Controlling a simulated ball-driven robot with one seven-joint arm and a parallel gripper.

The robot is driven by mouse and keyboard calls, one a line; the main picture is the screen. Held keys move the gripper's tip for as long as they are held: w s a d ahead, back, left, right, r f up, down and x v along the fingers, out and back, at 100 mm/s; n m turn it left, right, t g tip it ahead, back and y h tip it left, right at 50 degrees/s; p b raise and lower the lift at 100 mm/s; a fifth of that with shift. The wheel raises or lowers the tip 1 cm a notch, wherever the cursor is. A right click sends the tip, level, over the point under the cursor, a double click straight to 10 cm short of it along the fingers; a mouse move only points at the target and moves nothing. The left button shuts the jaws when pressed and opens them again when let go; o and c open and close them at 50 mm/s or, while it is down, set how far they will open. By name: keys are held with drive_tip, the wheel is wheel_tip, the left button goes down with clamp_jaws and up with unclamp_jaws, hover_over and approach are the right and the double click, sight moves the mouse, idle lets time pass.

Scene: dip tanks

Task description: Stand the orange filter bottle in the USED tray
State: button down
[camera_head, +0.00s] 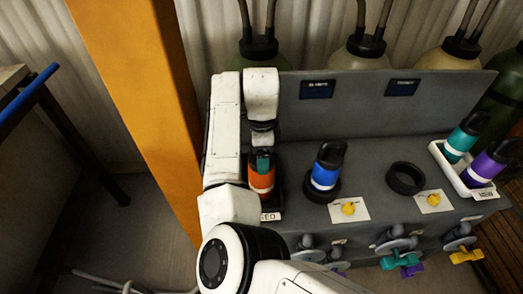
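The orange filter bottle (262,184) has a dark top and a pale band. It stands about upright at the left end of the grey bench, over a dark tray whose white label (270,216) shows the letters "ED"; the rest of the label is hidden by my arm. My gripper (262,153) points down over the top of the bottle. The fingers are small and dark against the bottle's top, so I cannot tell whether they grip it. Whether the bottle's base touches the tray floor is also unclear.
A blue bottle (327,166) stands in a black ring. An empty black ring (405,178) is to its right. A white tray (447,168) at the right holds teal (462,138) and purple (487,164) bottles. An orange post (140,90) rises left of my arm. Valves line the bench front.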

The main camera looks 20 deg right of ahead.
drive_tip(key=shift+f, duration=0.15)
unclamp_jaws()
wheel_tip(320, 180, up, 12)
drive_tip(key=shift+r+b, duration=0.15)
drive_tip(key=shift+b, duration=0.75)
